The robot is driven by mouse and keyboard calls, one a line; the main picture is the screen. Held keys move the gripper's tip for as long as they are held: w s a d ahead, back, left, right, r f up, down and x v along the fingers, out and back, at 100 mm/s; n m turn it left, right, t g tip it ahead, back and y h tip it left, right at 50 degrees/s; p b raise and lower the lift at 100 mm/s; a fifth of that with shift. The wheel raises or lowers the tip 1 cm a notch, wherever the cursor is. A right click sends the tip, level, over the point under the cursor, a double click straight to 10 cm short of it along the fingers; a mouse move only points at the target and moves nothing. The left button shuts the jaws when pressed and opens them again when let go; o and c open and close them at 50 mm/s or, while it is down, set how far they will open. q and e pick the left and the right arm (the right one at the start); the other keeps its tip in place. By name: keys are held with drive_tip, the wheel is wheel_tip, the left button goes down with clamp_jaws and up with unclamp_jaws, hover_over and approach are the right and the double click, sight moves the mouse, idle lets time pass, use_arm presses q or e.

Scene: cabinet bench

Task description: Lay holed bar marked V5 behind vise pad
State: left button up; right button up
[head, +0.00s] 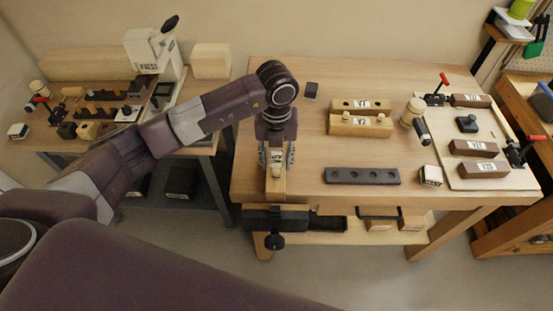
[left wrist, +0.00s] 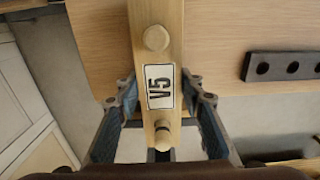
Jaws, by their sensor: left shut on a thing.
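The holed bar marked V5 (left wrist: 172,55) is light wood with round wooden pegs or plugs on its top face, seen close in the left wrist view. In the head view the bar (head: 275,188) lies below my left gripper (head: 277,157), near the bench's front left edge. In the left wrist view my left gripper (left wrist: 160,112) has a finger on each side of the bar and is shut on it. A black vise (head: 276,219) is fixed at the front edge, close to the bar's near end. I cannot make out its pad. My right gripper is out of view.
Two light holed bars (head: 361,124) and a dark holed strip (head: 362,176) lie right of the arm. A mallet (head: 414,115) and a board with clamps (head: 493,185) are farther right. Bare bench lies around the gripper.

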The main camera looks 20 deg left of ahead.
use_arm(q)
drive_tip(key=shift+f+b, duration=1.55)
drive_tip(key=shift+f, duration=0.1)
idle(1.7)
drive_tip(key=o, duration=1.5)
drive_tip(key=shift+o, duration=0.8)
drive_tip(key=shift+r+p, duration=2.2)
drive_tip(key=shift+r, duration=1.35)
drive_tip(key=shift+f, duration=0.1)
